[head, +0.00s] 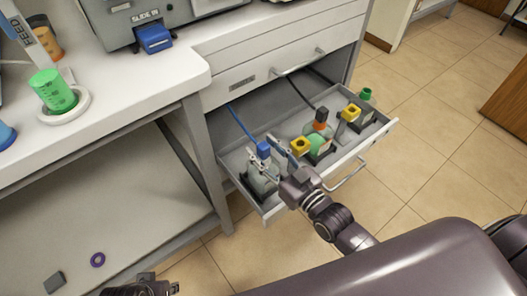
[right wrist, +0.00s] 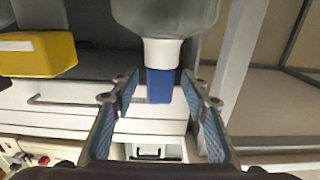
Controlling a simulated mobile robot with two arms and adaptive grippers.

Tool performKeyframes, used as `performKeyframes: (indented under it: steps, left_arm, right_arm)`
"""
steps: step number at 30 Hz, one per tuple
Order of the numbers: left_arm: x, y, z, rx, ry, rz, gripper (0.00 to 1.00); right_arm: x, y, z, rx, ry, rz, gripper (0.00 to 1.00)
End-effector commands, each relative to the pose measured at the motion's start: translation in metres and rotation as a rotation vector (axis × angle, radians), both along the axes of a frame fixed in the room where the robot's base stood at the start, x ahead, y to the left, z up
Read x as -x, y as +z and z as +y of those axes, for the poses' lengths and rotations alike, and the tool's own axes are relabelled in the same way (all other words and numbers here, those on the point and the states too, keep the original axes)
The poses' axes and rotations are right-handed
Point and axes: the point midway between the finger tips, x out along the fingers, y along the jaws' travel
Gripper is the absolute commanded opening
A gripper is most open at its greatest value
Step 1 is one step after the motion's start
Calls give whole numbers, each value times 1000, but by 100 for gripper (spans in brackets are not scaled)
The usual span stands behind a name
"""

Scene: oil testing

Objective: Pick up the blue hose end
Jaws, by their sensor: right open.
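The blue hose end (head: 263,149) sits upright on the neck of a clear bottle (head: 262,178) at the left of the open drawer. A thin blue hose runs from it toward the back of the drawer. My right gripper (head: 271,163) is open at the blue end, one finger on each side. In the right wrist view the blue end (right wrist: 160,86) and its white collar (right wrist: 161,52) show between the spread fingers, with gaps on both sides. A dark part of my left arm shows at the bottom left; its jaws are not clear.
The drawer (head: 374,133) also holds an orange-capped bottle (head: 320,119) with a black hose, yellow-capped items (head: 300,145) and a green-capped one (head: 366,94). The drawer walls stand close around the gripper. A counter (head: 120,107) lies to the left; the tiled floor at right is clear.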

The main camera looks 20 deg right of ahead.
Motion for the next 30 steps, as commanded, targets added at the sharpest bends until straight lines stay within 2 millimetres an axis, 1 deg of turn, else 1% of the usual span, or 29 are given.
performKeyframes:
  steps: [7, 8, 18, 19, 30]
  left_arm:
    - [0, 1, 0, 0, 0, 0, 29]
    - [0, 1, 0, 0, 0, 0, 29]
    - [0, 1, 0, 0, 0, 0, 29]
    - [0, 1, 0, 0, 0, 0, 29]
    - [-1, 2, 0, 1, 0, -3, 29]
  right_arm:
    - [-2, 0, 1, 0, 0, 1, 42]
    - [-2, 0, 1, 0, 0, 1, 40]
    - [-2, 0, 1, 1, 0, 1, 2]
    - [-2, 0, 1, 1, 0, 1, 0]
    - [-2, 4, 0, 1, 0, 0, 0]
